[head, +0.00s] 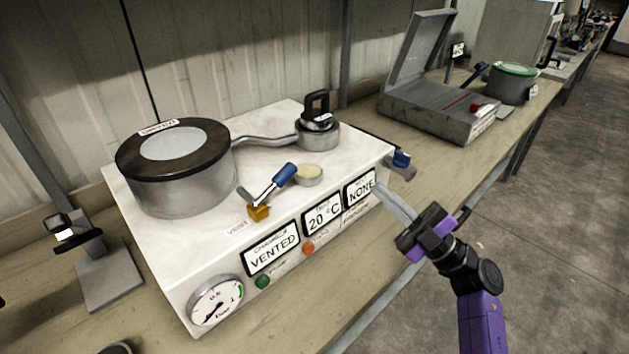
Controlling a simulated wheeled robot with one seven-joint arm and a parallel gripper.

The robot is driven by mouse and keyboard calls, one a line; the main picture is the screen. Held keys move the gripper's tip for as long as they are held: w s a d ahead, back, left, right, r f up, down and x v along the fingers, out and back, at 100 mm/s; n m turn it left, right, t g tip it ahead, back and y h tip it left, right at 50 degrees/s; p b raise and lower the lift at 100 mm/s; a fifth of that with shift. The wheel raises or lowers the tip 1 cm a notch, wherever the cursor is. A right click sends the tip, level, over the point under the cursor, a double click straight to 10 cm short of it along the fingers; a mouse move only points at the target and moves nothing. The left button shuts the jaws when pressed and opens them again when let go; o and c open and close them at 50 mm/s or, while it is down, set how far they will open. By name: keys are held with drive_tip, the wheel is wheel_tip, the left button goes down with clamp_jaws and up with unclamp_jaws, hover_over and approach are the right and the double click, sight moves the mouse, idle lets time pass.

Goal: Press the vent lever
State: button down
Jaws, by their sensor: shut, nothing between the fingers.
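The vent lever has a blue handle (285,174) on a metal rod, rising from a brass block (258,212) on top of the white machine (215,238). The lever tilts up toward the right. A label reading "VENT" lies beside its base. The machine's front display (272,253) reads "VENTED". My gripper (391,199) is at the right of the machine, near its front right corner. Its fingers are together and hold nothing. It is apart from the lever, to the right of it and lower in the picture.
A small round cup (308,175) sits just right of the handle. A pressure gauge (216,302) is on the front left. An open grey case (440,110) stands farther right on the bench. A small stand (105,275) is at left.

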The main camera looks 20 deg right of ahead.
drive_tip(key=a+f+g+y, duration=0.1)
drive_tip(key=f, duration=0.1)
drive_tip(key=s+a+f+g, duration=0.1)
drive_tip(key=a+f+g, duration=0.1)
drive_tip(key=shift+s+a+f+n+g+y, duration=0.2)
drive_tip(key=shift+n+g+y, duration=0.1)
drive_tip(key=shift+n+y, duration=0.1)
drive_tip(key=shift+w+r, duration=0.1)
drive_tip(key=p, duration=0.3)
approach(276, 183)
drive_tip(key=w+r, duration=0.2)
drive_tip(key=w, duration=0.1)
drive_tip(key=w+r, duration=0.1)
drive_tip(key=w, duration=0.1)
drive_tip(key=shift+a, duration=0.3)
drive_tip(key=shift+r, duration=0.15)
